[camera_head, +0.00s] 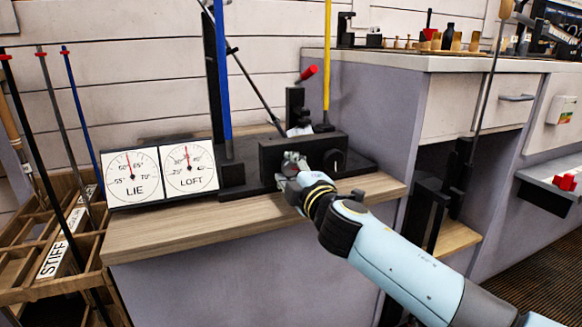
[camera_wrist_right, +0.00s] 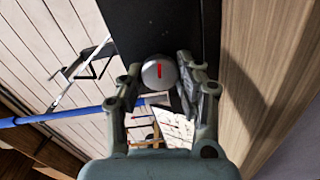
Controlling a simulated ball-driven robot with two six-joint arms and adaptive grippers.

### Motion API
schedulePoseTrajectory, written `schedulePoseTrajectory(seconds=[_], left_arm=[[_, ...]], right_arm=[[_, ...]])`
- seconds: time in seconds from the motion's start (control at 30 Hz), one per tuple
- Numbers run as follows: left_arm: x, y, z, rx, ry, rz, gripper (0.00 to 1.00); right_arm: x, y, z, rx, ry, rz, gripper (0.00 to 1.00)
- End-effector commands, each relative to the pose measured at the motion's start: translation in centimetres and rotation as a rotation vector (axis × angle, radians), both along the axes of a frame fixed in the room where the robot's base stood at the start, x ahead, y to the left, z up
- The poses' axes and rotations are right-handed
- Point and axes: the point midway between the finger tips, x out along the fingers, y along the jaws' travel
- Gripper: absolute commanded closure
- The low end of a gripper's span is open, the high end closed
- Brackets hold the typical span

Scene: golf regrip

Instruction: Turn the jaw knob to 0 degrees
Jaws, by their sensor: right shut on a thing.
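The jaw knob, which I take to be the round silver one, sits on the front of the black machine block (camera_head: 265,157) on the bench. It shows in the right wrist view (camera_wrist_right: 160,73) with a red mark line on its face, and partly in the head view (camera_head: 291,157). My right gripper (camera_head: 290,172) is at the knob, one finger on each side, shut on it. The fingers also show in the right wrist view (camera_wrist_right: 160,80). A black dial (camera_head: 335,161) is on the block to the right. My left gripper is not in view.
LIE and LOFT gauges (camera_head: 161,175) stand left of the block. A blue shaft (camera_head: 222,80) and a yellow shaft (camera_head: 327,60) rise near it. A wooden rack (camera_head: 60,235) with clubs is at left. The wooden bench top (camera_head: 180,228) is clear in front.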

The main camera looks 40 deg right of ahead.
Motion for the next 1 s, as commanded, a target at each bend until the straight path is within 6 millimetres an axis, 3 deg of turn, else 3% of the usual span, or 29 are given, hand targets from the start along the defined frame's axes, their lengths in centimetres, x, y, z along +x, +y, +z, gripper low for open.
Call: schedulePoseTrajectory(seconds=[1.0], left_arm=[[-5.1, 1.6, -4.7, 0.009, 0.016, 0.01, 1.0]], right_arm=[[-0.1, -0.1, -0.5, -0.936, 0.229, 0.002, 0.97]])
